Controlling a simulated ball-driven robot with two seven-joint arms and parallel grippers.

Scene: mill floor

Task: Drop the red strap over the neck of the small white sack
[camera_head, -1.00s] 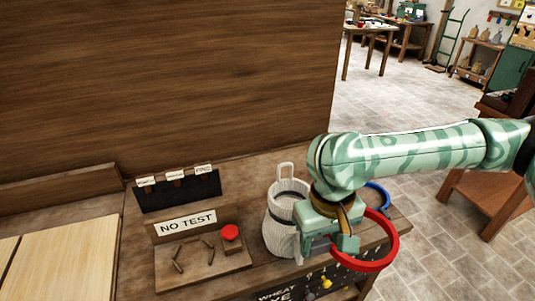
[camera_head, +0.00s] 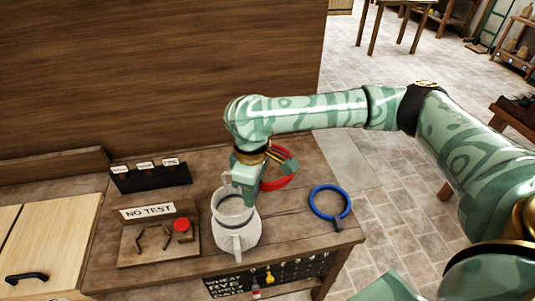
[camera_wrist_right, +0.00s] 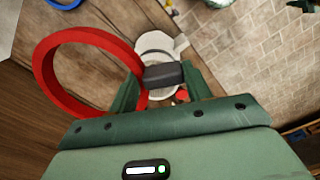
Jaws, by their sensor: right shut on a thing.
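The small white sack (camera_head: 238,228) stands upright on the wooden bench, with its open round neck facing up and a loop handle at front and back. My right gripper (camera_head: 246,190) is over the right rim of the neck. It is shut on the dark tab of the red strap (camera_head: 284,178), a stiff ring extending behind and right of the gripper, partly hidden by it. In the right wrist view the red strap (camera_wrist_right: 50,72) reaches left from the dark tab (camera_wrist_right: 163,75), and the sack (camera_wrist_right: 157,43) shows beyond the fingers. The ring is not around the neck. My left gripper is not in view.
A blue strap (camera_head: 344,209) with a dark tab lies on the bench at right. A "NO TEST" board (camera_head: 150,245) with a red knob (camera_head: 182,225) stands left of the sack. A dark card holder (camera_head: 150,179) is behind it. The bench's right edge is near the blue strap.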

